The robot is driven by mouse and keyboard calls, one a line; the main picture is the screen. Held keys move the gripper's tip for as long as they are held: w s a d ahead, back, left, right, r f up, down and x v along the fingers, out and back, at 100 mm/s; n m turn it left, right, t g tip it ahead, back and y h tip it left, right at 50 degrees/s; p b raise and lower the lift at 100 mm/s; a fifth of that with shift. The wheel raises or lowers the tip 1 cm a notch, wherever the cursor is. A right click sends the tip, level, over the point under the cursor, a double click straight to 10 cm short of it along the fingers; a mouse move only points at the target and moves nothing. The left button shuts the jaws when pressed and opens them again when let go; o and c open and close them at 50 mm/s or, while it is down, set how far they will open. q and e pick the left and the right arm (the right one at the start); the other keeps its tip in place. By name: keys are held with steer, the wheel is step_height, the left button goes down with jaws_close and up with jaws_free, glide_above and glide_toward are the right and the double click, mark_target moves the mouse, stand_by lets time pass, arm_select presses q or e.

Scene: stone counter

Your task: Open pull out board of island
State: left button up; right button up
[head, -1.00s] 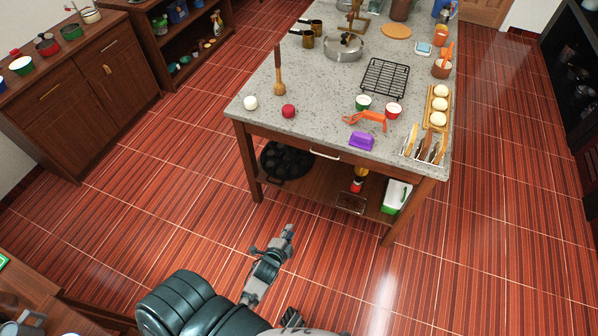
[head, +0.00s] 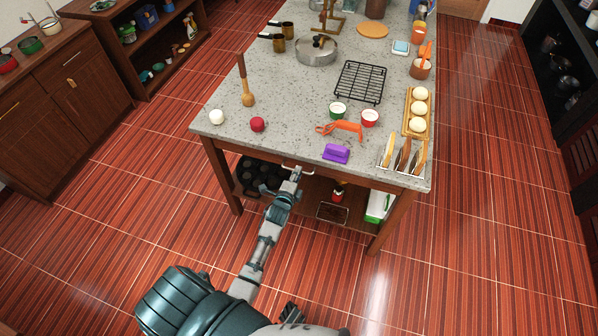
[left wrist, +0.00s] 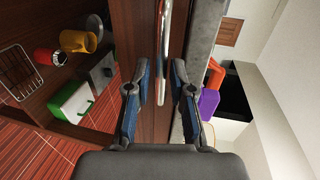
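The island (head: 300,100) has a speckled grey stone top on a wooden frame. The pull-out board's wooden front (head: 345,179) lies under the near edge of the top, looking flush with the frame. Its pale metal handle (head: 306,169) is partly hidden by my left gripper (head: 295,175), which is right at it. In the left wrist view the handle (left wrist: 163,60) runs upright between the two spread fingers of my left gripper (left wrist: 160,92). The fingers are apart and contact with the handle cannot be made out. My right gripper is not seen.
On the near top stand a purple object (head: 336,153), orange tongs (head: 340,130), a toast rack (head: 402,158) and a red ball (head: 257,124). The lower shelf holds a green-and-white box (head: 378,206) and a dark pan (head: 258,178). The tiled floor (head: 480,250) is clear.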

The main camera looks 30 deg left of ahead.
arm_select(q)
steer(key=shift+x, duration=0.9)
steer(key=shift+w+a, duration=0.1)
steer(key=shift+a, duration=0.2)
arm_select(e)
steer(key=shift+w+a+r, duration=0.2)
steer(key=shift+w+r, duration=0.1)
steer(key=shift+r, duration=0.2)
arm_select(q)
steer(key=shift+c, duration=0.2)
jaws_close()
steer(key=shift+d, duration=0.1)
steer(key=shift+f, duration=0.1)
